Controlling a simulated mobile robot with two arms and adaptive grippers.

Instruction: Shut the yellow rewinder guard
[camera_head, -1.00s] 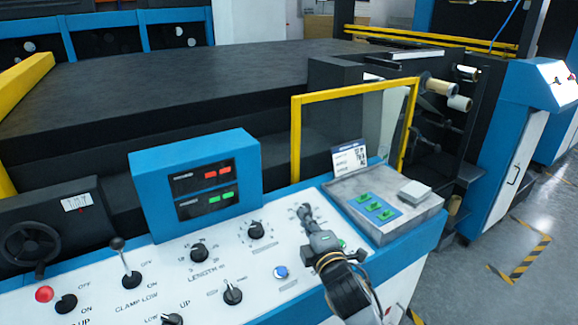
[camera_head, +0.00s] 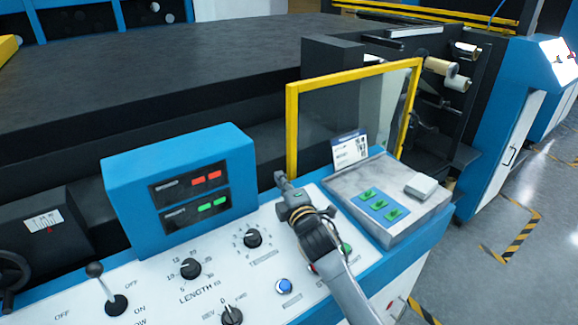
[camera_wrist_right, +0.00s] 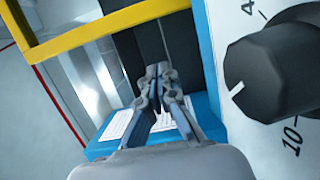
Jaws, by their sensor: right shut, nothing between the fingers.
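The yellow rewinder guard (camera_head: 292,130) is a yellow frame with a clear panel, standing upright behind the control panel in the head view. In the right wrist view its yellow bar (camera_wrist_right: 110,24) crosses the upper left. My right gripper (camera_head: 281,180) is shut and empty, above the white control panel just in front of the guard's left post and apart from it. In the right wrist view the gripper's fingertips (camera_wrist_right: 158,72) lie together below the bar. My left gripper is not in view.
The white control panel (camera_head: 215,262) carries several knobs and a blue button. A blue display box (camera_head: 182,178) stands left of the gripper. A grey box with green switches (camera_head: 395,205) is at the right, with a label card (camera_head: 349,150) behind it.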

